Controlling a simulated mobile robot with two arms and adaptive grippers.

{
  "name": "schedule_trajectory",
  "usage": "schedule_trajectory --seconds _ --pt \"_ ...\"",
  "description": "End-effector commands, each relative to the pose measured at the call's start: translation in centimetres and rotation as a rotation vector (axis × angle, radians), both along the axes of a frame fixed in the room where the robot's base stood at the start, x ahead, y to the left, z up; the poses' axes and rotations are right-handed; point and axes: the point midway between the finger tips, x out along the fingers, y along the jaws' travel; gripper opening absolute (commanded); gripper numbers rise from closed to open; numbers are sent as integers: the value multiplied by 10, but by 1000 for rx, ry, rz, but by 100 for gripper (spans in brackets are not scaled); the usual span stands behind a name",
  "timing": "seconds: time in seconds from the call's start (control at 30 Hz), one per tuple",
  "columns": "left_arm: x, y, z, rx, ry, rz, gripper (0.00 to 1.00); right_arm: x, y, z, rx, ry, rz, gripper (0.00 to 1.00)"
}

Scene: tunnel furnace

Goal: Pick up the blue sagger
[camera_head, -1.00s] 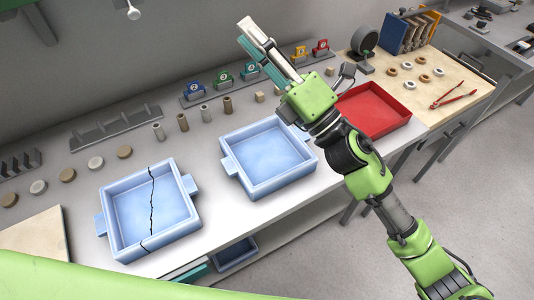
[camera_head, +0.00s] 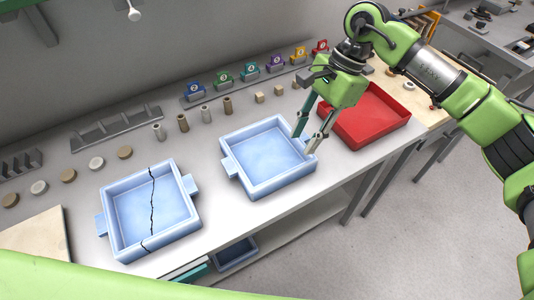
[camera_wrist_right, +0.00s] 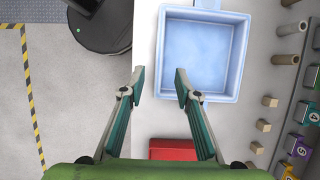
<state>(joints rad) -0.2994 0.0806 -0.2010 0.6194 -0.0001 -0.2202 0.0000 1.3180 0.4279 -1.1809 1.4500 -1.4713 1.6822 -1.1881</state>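Two light blue saggers are on the grey bench. The whole blue sagger (camera_head: 262,195) sits in the middle, upright and empty, with a handle block at its left side. It also shows in the right wrist view (camera_wrist_right: 200,55). The other blue sagger (camera_head: 118,240), at left, has a black crack across its floor and wall. In the right wrist view my gripper (camera_wrist_right: 159,72) is open, with one finger overlapping the sagger's edge; contact is unclear. My left gripper is out of view.
A red tray (camera_head: 378,140) stands just right of the whole sagger and close to my right gripper. Small cylinders (camera_head: 183,122), blocks and numbered coloured holders (camera_head: 250,70) line the back. Bare bench lies between the two saggers.

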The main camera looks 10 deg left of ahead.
Motion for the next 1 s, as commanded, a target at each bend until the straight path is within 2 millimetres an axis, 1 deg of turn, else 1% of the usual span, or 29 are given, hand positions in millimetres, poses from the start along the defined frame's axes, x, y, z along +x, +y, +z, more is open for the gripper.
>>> schedule_trajectory --seconds 0.1,0.3,0.4,0.53,0.63,0.8,0.9,1.0 --pt "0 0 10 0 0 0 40 -8 8 -20 0 7 4 30" --pt "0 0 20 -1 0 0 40 -16 19 -54 3 6 2 30" --pt "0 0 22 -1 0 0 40 -18 23 -65 3 5 3 30" --pt "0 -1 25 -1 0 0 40 -19 25 -71 5 4 2 30" --pt "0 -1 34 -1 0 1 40 -21 27 -78 3 7 1 30" --pt "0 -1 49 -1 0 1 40 -26 32 -101 4 9 1 30" --pt "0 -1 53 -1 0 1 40 -28 36 -113 5 7 1 30" --pt "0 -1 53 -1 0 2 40 -29 37 -119 5 4 1 30"
